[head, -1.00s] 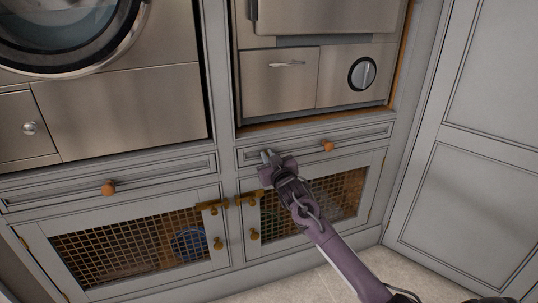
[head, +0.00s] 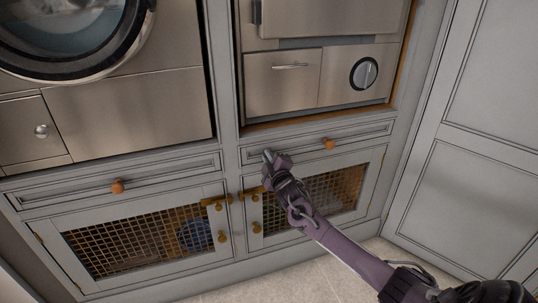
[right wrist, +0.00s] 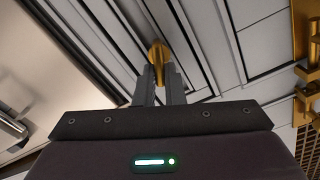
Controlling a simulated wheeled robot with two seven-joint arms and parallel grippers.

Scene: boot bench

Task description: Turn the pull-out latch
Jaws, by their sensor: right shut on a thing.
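In the right wrist view a small brass-coloured piece, which I take to be the pull-out latch (right wrist: 157,51), sits between the two fingers of my right gripper (right wrist: 159,76). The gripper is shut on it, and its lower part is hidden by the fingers. In the head view my right gripper (head: 268,155) is at the left part of the grey drawer front (head: 360,134) below the steel appliance. The latch is hidden behind the gripper there. My left gripper is not in view.
An orange knob (head: 330,143) is right of the gripper on the same drawer front. Below are mesh cupboard doors with brass catches (head: 217,203). A left drawer has another knob (head: 117,186). A grey panel door (head: 470,150) stands at the right.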

